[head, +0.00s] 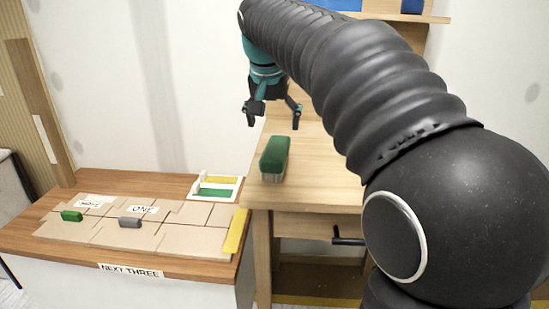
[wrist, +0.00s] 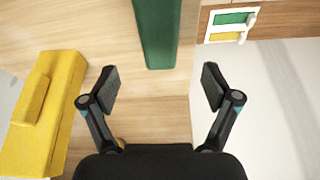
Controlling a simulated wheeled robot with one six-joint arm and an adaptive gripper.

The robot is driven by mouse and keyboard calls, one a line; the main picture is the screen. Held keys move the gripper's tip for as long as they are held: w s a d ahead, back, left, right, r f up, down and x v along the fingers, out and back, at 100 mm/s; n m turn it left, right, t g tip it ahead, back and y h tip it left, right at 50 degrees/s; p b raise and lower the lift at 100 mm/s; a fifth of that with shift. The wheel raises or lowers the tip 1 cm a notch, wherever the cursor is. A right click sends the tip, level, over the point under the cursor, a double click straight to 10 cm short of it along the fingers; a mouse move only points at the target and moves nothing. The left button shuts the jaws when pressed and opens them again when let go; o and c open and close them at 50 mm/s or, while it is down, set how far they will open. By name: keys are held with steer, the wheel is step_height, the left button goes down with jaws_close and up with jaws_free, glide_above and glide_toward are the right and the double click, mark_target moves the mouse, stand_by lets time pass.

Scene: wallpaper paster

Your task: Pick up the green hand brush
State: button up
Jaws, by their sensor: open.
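The green hand brush (head: 275,155) lies on the light wooden bench, near its left edge, with pale bristles facing down. In the wrist view its green back (wrist: 157,35) runs in from the top edge, and its far end is cut off. My gripper (head: 272,115) is open and empty above the bench, behind the brush in the head view. In the wrist view my gripper (wrist: 160,88) has its fingers spread wide, and the near end of the brush lies just ahead, between their lines. The brush is apart from both fingers.
A yellow block-like thing (wrist: 45,115) stands left of my gripper in the wrist view. A white tray (head: 238,187) with yellow and green parts sits on the lower table. Cardboard panels (head: 180,243) with a small green and a grey piece lie there too. A shelf (head: 430,19) is above.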

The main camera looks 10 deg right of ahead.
mark_target(276, 146)
steer(key=b+x, duration=0.1)
steer(key=x, duration=1)
steer(key=shift+f, duration=0.25)
steer(key=c, duration=1.4)
